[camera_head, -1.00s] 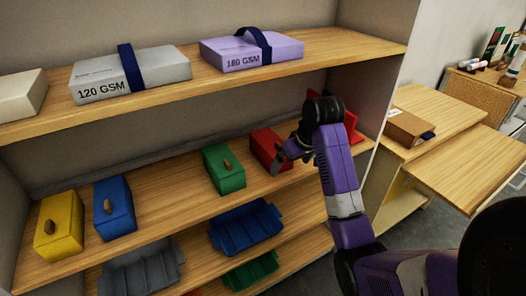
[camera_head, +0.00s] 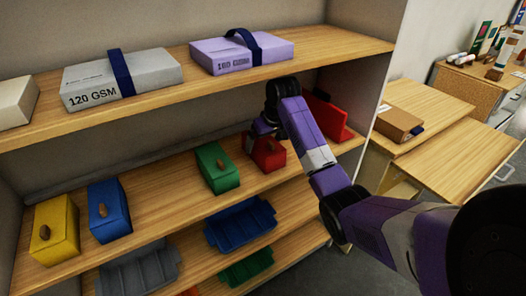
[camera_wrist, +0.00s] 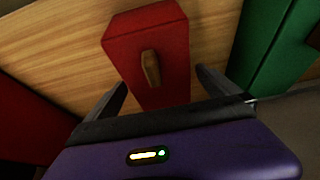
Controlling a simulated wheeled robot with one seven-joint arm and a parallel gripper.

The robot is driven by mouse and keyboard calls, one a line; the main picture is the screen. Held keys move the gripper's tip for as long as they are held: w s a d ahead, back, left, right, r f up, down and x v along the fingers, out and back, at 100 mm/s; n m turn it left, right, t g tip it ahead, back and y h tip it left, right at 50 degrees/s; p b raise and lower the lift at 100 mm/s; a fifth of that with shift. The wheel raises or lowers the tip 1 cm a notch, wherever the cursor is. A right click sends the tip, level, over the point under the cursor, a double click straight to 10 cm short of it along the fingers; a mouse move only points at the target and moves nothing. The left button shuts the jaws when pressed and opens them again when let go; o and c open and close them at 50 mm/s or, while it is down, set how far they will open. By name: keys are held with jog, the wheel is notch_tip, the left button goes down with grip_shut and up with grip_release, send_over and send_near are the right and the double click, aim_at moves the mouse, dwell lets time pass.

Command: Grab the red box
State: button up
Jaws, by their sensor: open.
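The red box (camera_head: 268,152) stands on the middle shelf, right of the green box, with a brown wooden knob on its face. My gripper (camera_head: 262,130) is at the box, partly hidden by my own arm in the head view. In the wrist view the red box (camera_wrist: 146,50) is ahead, its near end lying between the two dark fingers of my gripper (camera_wrist: 160,92). The fingers are spread, one on each side, with gaps visible. I cannot tell how deep the box sits between them.
The green box (camera_head: 217,168) stands close beside the red box. A red angled piece (camera_head: 326,118) stands to the right on the same shelf. The upper shelf (camera_head: 330,47) is above my arm. Blue (camera_head: 112,208) and yellow (camera_head: 54,230) boxes stand farther left.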

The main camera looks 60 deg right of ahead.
jog(key=shift+x, duration=1.5)
jog(key=shift+c, duration=0.2)
jog(key=c, duration=1.4)
jog(key=shift+r, duration=0.15)
